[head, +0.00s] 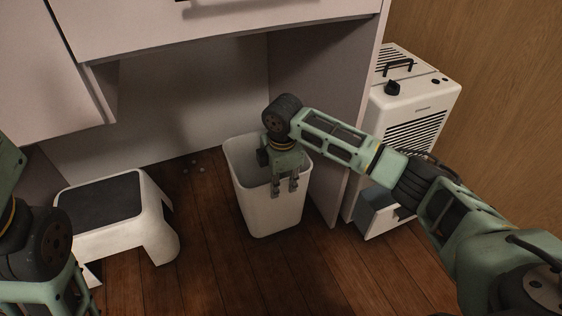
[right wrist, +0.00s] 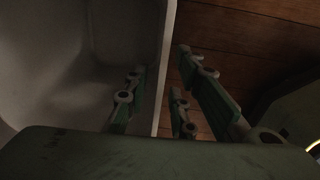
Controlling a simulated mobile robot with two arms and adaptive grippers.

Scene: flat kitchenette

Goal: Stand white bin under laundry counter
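The white bin (head: 262,212) stands upright and open-topped on the wood floor at the opening below the laundry counter (head: 215,36), left of its right side panel (head: 322,100). I cannot tell exactly how much of it is under the counter. My right gripper (head: 285,186) points down at the bin's near rim. In the right wrist view its fingers (right wrist: 172,88) are apart, on either side of the bin's wall (right wrist: 163,60), with gaps showing. Only part of my left arm shows at the left edge of the head view; its fingertips are out of frame.
A white step stool (head: 155,225) with a dark top stands on the floor left of the bin. A white appliance (head: 415,100) with vents and a handle stands right of the side panel. Bare floor (head: 205,235) lies between stool and bin.

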